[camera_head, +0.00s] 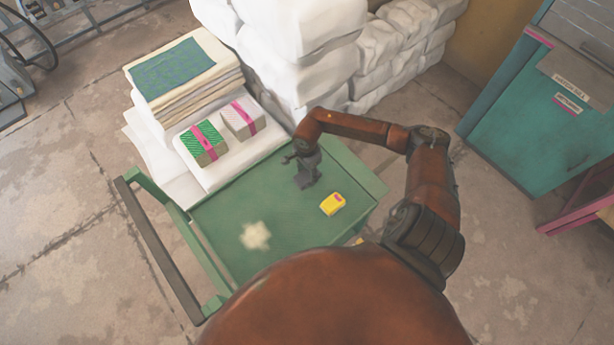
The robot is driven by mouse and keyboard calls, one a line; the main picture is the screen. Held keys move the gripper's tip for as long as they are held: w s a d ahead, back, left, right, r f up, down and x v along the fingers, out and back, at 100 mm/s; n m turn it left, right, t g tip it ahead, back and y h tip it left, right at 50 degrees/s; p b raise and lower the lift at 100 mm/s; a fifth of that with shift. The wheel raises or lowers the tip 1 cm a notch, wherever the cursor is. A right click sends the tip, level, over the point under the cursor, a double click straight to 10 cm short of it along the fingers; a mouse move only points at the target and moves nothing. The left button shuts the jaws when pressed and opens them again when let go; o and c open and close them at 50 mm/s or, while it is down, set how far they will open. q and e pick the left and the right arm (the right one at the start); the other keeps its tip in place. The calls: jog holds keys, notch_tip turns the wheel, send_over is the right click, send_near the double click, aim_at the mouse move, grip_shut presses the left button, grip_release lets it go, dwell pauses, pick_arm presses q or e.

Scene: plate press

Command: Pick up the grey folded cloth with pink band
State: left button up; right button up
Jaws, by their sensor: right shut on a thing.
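The grey folded cloth (243,118) with a pink band lies on a white stack at the back left of the green table (225,220). It sits beside a green-striped folded cloth (203,144) that also has a pink band. My right gripper (306,181) is over the table, to the right of and nearer than the grey cloth, and apart from it. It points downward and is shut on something. The thing in its jaws is too small and dark to make out. My left gripper is not in view.
A yellow block (332,204) and a cream crumpled cloth (255,236) lie on the table. A stack of folded cloths with a teal top (180,67) stands behind. White bundles (300,50) rise at the back. A teal cabinet (540,110) stands right.

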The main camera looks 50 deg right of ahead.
aim_at(307, 174)
jog(key=shift+r, duration=0.55)
notch_tip(307, 174, up, 2)
jog(key=shift+w+d+r+p, duration=0.1)
jog(key=shift+r+p, duration=0.15)
jog(key=shift+p, duration=0.35)
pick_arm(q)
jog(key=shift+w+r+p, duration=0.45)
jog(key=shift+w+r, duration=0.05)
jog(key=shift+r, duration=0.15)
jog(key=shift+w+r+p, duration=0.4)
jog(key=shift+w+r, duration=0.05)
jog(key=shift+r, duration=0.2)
pick_arm(e)
jog(key=w+a+r, duration=0.7)
jog(key=a+r, duration=0.2)
jog(key=a, duration=0.3)
jog(key=shift+a+r, duration=0.15)
jog(key=shift+r, duration=0.05)
